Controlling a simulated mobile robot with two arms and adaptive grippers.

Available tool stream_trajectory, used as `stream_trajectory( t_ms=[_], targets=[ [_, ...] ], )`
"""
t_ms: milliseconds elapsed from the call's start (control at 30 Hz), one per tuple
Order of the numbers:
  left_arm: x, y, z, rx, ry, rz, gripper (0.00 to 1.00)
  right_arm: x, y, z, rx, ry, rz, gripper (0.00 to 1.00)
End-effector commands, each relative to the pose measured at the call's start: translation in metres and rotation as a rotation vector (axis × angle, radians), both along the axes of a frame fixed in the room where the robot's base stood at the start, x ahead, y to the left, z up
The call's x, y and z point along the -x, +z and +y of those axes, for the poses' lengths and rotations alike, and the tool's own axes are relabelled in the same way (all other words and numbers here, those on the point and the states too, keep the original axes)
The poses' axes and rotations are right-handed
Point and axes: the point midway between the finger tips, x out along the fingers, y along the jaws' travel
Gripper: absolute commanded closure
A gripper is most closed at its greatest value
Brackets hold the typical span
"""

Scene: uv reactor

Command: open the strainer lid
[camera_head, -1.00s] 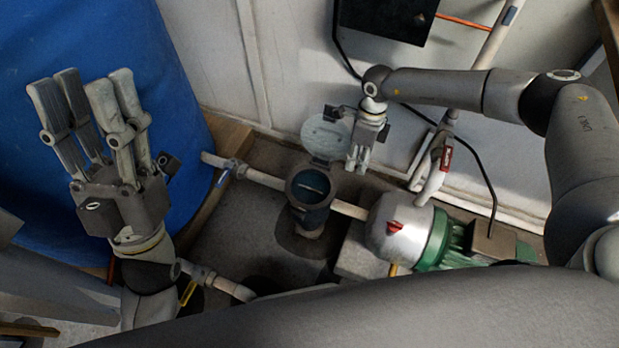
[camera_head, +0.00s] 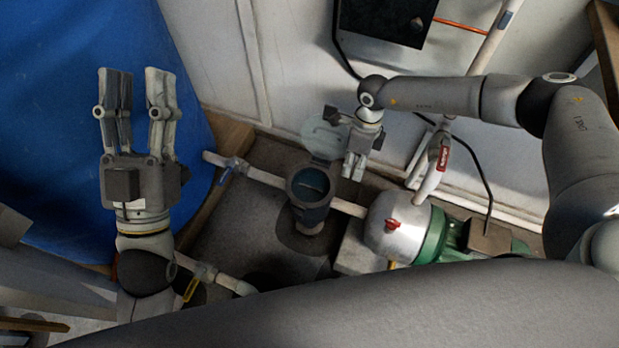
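The strainer (camera_head: 310,204) is a dark blue-grey cup on the pipe in the middle of the view. Its mouth is uncovered and shows a dark inside with a pale bar across it. The round, pale strainer lid (camera_head: 322,138) stands swung back behind the mouth, toward the wall. My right gripper (camera_head: 354,167) points down just right of the lid and covers part of its right edge. I cannot tell whether they touch or whether its fingers are apart. My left gripper (camera_head: 136,88) points up at the left, open and empty, away from the strainer.
A silver and green pump (camera_head: 400,226) stands right of the strainer, with a red-labelled valve pipe (camera_head: 436,165) behind it. A blue-handled valve (camera_head: 229,170) sits on the left pipe. The white wall is close behind the lid.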

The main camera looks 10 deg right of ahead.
Motion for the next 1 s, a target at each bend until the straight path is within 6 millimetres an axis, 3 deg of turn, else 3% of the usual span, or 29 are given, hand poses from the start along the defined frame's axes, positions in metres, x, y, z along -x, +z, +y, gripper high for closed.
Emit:
stream_trajectory(
  t_ms=[1000],
  targets=[
    [-0.036, -0.072, 0.001, -0.122, 0.025, 0.435, 0.60, 0.021, 0.001, 0.014, 0.000, 0.001, 0.000, 0.71]
  ],
)
